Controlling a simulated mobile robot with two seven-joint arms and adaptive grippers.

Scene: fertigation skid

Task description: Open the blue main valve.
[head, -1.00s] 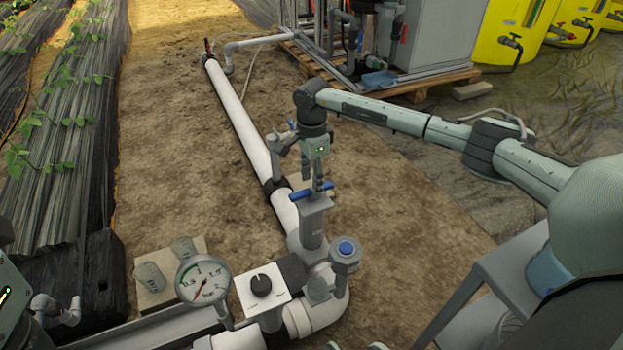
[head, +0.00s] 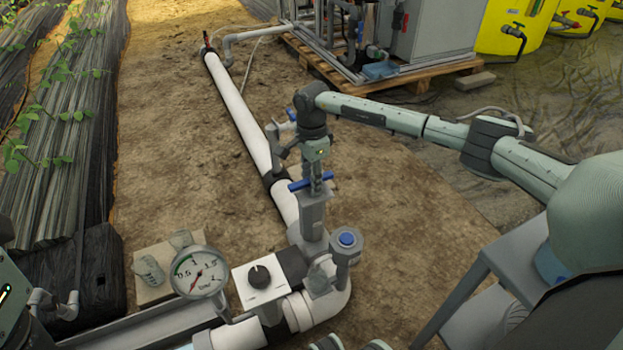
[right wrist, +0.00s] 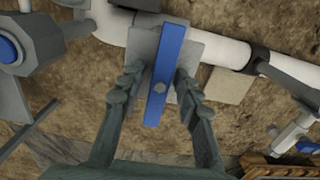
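The blue main valve handle (head: 311,183) is a flat bar on top of a grey valve body (head: 313,218) in the white pipe. The bar lies crosswise to the pipe. It also shows in the right wrist view (right wrist: 166,75), running between my fingers. My right gripper (head: 317,182) points down at the handle from above. In the right wrist view its fingers (right wrist: 158,85) are spread, one on each side of the bar; the right finger is close to it, and I cannot tell if it touches. My left gripper is not clearly in view.
A pressure gauge (head: 199,272), a black knob on a white plate (head: 262,284) and a blue-capped fitting (head: 346,246) stand near the valve. Another blue-handled valve (head: 291,116) is behind my right gripper. Bare soil (head: 400,210) is free to the right.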

